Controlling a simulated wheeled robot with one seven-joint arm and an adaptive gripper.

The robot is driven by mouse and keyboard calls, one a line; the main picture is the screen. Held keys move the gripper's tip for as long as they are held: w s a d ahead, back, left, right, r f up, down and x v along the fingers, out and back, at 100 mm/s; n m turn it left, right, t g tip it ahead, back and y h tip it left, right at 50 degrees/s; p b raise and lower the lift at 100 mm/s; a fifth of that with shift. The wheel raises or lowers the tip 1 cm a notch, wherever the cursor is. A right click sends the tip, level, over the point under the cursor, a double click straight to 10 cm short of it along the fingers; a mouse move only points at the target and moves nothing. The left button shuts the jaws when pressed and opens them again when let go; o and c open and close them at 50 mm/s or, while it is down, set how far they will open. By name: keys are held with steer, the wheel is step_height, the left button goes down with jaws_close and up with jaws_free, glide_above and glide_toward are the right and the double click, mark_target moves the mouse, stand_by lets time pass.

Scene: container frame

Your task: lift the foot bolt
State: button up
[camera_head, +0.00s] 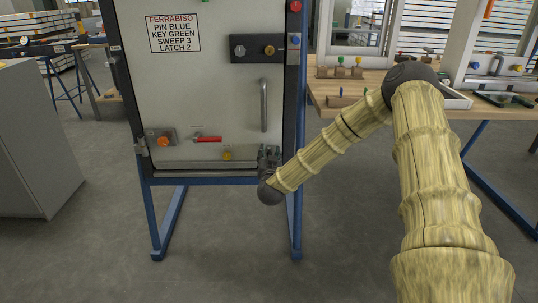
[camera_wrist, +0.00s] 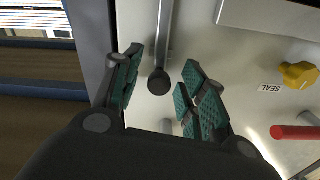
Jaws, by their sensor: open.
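The foot bolt is a metal rod (camera_wrist: 164,35) with a dark round knob (camera_wrist: 159,82) at its end, against the pale door panel (camera_head: 210,90). In the wrist view the knob sits between the two teal-padded fingers of my gripper (camera_wrist: 161,68), with a visible gap to each finger. My gripper is open. In the head view my gripper (camera_head: 269,156) is at the lower right corner of the door and hides the bolt. Whether the knob is level in depth with the pads, I cannot tell.
A yellow knob by a SEAL label (camera_wrist: 270,88) and a red handle (camera_wrist: 295,132) are beside the fingers. The door also carries a vertical grab handle (camera_head: 264,105) and an orange knob (camera_head: 163,142). A wooden bench (camera_head: 350,110) stands at right. The floor in front is clear.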

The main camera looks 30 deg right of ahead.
steer(key=v, duration=1.2)
steer(key=shift+f, duration=0.1)
